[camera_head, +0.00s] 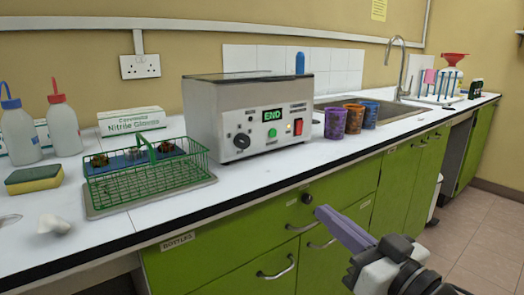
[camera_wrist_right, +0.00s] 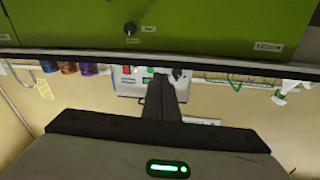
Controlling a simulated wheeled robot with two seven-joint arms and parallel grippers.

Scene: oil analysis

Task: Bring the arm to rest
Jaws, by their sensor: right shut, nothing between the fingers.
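My right gripper (camera_head: 345,230) is shut and empty in the head view. It hangs in front of the green cabinet, below the worktop edge, apart from the drawers and handles. In the right wrist view its dark closed fingers (camera_wrist_right: 163,100) point up the picture toward the cabinet, with the worktop edge running across. My left gripper is not in view.
A grey machine (camera_head: 245,115) showing END stands on the worktop. A green wire basket (camera_head: 145,172) on a tray is left of it. Several patterned cups (camera_head: 335,123) stand to its right, before the sink (camera_head: 395,108). Open floor (camera_head: 480,230) lies at right.

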